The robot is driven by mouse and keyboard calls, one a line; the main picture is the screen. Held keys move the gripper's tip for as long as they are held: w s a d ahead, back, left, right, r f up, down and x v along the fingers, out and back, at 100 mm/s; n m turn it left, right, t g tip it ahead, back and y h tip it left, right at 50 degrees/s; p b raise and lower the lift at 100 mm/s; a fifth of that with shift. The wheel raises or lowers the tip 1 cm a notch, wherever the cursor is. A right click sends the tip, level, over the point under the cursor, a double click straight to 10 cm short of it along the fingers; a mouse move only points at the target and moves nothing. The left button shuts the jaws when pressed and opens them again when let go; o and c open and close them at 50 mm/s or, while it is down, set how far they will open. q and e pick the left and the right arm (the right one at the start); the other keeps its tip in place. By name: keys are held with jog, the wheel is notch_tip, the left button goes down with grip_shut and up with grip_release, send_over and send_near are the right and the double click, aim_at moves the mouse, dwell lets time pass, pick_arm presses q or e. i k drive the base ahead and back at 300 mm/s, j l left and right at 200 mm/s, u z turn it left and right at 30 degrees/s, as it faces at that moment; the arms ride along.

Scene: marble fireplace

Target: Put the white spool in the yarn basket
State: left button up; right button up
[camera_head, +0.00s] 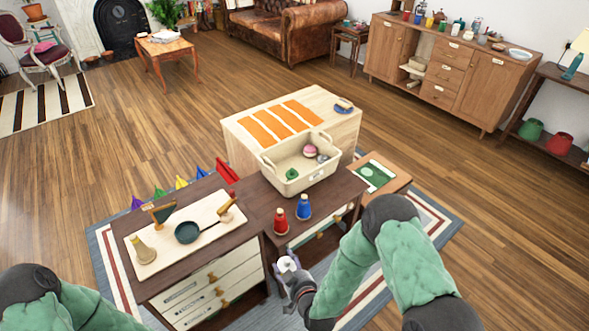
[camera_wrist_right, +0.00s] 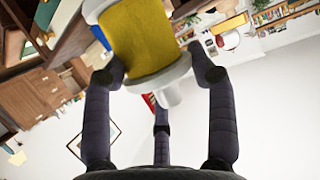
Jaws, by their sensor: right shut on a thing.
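My right gripper (camera_head: 292,277) is shut on the white spool (camera_head: 287,264), in front of the dark table's near edge. In the right wrist view, the fingers (camera_wrist_right: 160,78) grip it from both sides; its pale ends (camera_wrist_right: 172,84) and a yellow face (camera_wrist_right: 142,40) show there. The yarn basket (camera_head: 317,178), cream with an open top, stands on the dark table beyond the gripper. It has a pink ball (camera_head: 310,151), a green thing (camera_head: 291,174) and a grey thing (camera_head: 322,158) inside. My left gripper is out of view; only part of that arm shows at lower left.
A red spool (camera_head: 281,223) and a blue spool (camera_head: 304,208) stand on the dark table between gripper and basket. A cream board (camera_head: 160,255) with a dark pan (camera_head: 187,232) lies to the left. A pale wooden block with orange strips (camera_head: 270,122) stands behind the basket.

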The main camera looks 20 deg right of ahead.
aim_at(285, 171)
jog(key=i+l+u, duration=0.2)
jog(key=l+u, duration=0.25)
jog(key=l, duration=1.1)
jog(key=l+u, duration=0.4)
jog(key=l, duration=1.1)
jog(key=i, duration=0.4)
